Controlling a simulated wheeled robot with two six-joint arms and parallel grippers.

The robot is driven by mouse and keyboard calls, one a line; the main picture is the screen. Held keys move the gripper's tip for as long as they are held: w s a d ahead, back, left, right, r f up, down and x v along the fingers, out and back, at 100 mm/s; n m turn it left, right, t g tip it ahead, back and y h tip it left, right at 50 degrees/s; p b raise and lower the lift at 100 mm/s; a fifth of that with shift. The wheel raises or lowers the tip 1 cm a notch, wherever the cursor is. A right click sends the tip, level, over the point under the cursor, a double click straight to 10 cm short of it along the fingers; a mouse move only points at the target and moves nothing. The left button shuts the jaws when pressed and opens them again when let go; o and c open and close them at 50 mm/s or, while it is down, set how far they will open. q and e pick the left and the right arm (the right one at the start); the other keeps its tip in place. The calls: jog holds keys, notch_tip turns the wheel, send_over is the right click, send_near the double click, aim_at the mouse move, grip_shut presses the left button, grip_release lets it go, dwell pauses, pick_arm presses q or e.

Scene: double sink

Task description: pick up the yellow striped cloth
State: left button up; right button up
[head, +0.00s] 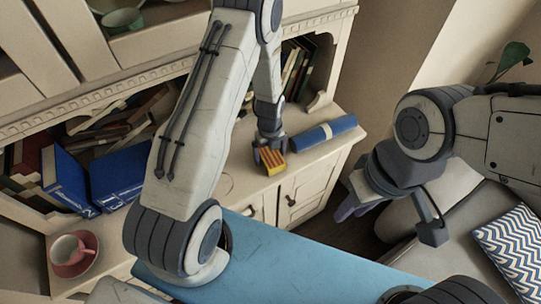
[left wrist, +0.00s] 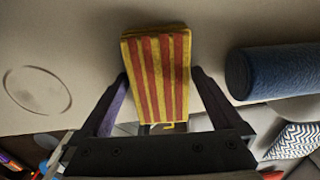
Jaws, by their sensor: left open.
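The yellow striped cloth (head: 273,163), folded into a small block with red stripes, lies on the cabinet's counter. It also shows in the left wrist view (left wrist: 157,65). My left gripper (head: 268,152) is open at the cloth. In the left wrist view its two fingers stand on either side of the cloth's near end, with small gaps beside it. My right gripper (head: 392,213) hangs at the right, away from the cloth, with its fingers spread and nothing between them.
A blue roll (head: 325,133) lies right of the cloth. Blue books (head: 105,178) and a red cup on a saucer (head: 72,256) are at the left. A zigzag cushion (head: 512,240) rests at the right. The counter (head: 238,172) left of the cloth is clear.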

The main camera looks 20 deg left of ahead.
aim_at(273, 155)
pick_arm(q)
jog(key=c, duration=1.1)
jog(key=shift+r, duration=0.45)
jog(key=r, duration=0.2)
jog(key=d+r+b, duration=0.1)
jog(key=shift+s+r+b, duration=0.15)
jog(key=shift+r+b, duration=0.15)
jog(key=shift+r, duration=0.05)
jog(key=s+d+r+b, duration=0.2)
jog(key=d+r, duration=0.4)
jog(key=d, duration=0.4)
jog(key=shift+s+r, duration=0.25)
jog(key=shift+s, duration=0.65)
